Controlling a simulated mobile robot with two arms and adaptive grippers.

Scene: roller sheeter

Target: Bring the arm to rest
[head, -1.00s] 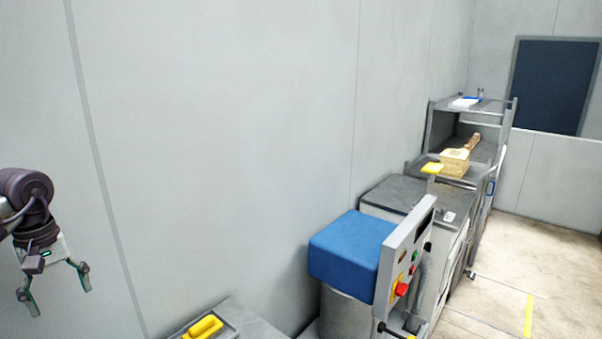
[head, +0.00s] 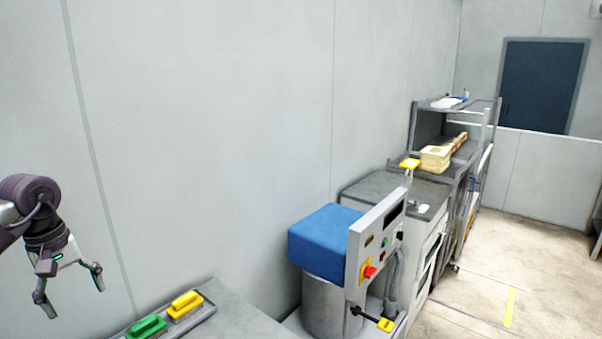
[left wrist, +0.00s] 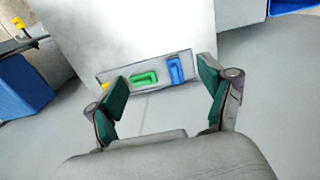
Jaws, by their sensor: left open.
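My left gripper (head: 72,290) hangs at the left of the head view, in front of the pale wall. Its two fingers are spread wide with nothing between them. In the left wrist view the open fingers (left wrist: 163,96) show again, with a tray (left wrist: 185,60) beyond them. My right gripper is in neither view.
A grey worktop (head: 235,318) at the bottom holds a tray with a green-handled brush (head: 146,327) and a yellow-handled brush (head: 186,304). A blue-topped machine with a control panel (head: 375,240) stands right of it. A blue brush (left wrist: 176,69) shows at wrist. Floor at right is clear.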

